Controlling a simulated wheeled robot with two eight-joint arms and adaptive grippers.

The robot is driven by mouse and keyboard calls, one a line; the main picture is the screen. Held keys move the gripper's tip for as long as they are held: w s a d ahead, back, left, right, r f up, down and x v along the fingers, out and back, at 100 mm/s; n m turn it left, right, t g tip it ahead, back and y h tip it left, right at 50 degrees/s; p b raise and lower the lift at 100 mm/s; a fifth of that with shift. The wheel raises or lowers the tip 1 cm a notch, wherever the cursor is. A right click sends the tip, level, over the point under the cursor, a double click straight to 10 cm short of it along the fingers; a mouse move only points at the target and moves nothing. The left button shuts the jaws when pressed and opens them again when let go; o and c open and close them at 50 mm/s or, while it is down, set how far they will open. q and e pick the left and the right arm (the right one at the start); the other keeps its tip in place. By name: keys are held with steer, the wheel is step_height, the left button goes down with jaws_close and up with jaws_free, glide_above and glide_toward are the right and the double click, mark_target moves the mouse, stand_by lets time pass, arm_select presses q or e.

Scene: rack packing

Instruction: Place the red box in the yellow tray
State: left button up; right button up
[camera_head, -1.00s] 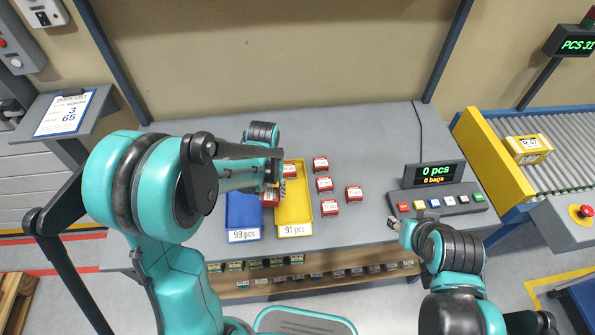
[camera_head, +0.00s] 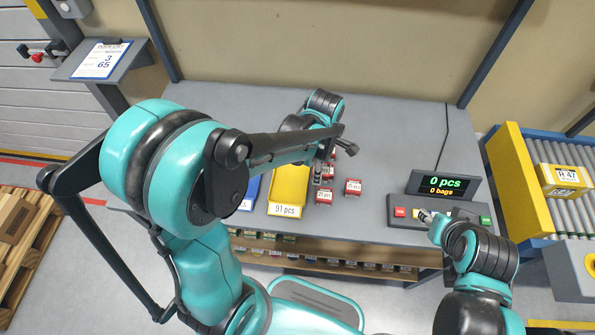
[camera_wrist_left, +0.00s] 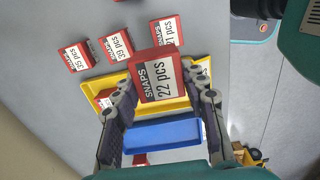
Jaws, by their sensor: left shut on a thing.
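My left gripper (camera_head: 318,172) is shut on a red box (camera_wrist_left: 157,75) labelled "SNAPS 22 pcs", seen between its fingertips in the left wrist view. In the head view the gripper is among the red boxes, just right of the yellow tray (camera_head: 289,188), and mostly covers the held box. The tray also shows beyond the fingers in the left wrist view (camera_wrist_left: 178,104), with another red box (camera_wrist_left: 103,97) partly visible in it. My right gripper (camera_head: 425,215) is at the button panel; its fingers are too small to read.
Other red boxes stand on the table, including one in front (camera_head: 323,197) and one to the right (camera_head: 353,187). A blue tray (camera_head: 250,192) is left of the yellow one, partly behind my arm. The button panel (camera_head: 455,213) stands at the right. A shelf with small boxes runs below.

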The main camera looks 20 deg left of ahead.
arm_select(q)
steer(key=shift+w+a+f, duration=0.15)
steer(key=shift+a+f, duration=0.05)
steer(key=b, duration=0.4)
glide_above(290, 172)
step_height(290, 172, down, 7)
steer(key=shift+r, duration=0.1)
step_height(290, 172, down, 4)
steer(key=shift+r+b, duration=0.1)
steer(key=shift+b, duration=0.75)
steer(key=o, duration=0.9)
